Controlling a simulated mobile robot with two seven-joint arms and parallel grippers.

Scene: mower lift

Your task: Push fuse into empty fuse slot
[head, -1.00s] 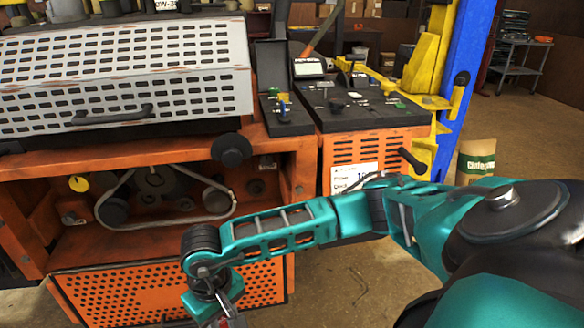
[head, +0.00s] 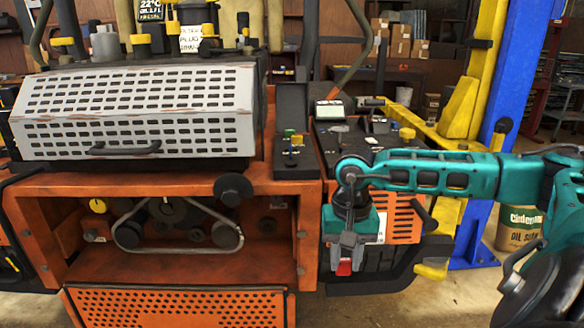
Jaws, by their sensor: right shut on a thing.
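My right gripper (head: 346,252) points down in front of the orange mower, right of its open front bay. It is shut on a small red piece (head: 344,268), which looks like the fuse; the fingers cover its upper part. The fuse box (head: 296,160) is black with its lid up, on top of the mower, up and left of the gripper. Small green, yellow and blue fuses (head: 297,140) show in it. The empty slot is too small to make out. My left gripper is not in view.
A white perforated cover (head: 135,110) with a black handle stands left of the fuse box. A dark control panel (head: 340,135) lies right of it, partly behind my arm. A blue post (head: 510,80) and yellow lift parts (head: 460,105) stand at the right.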

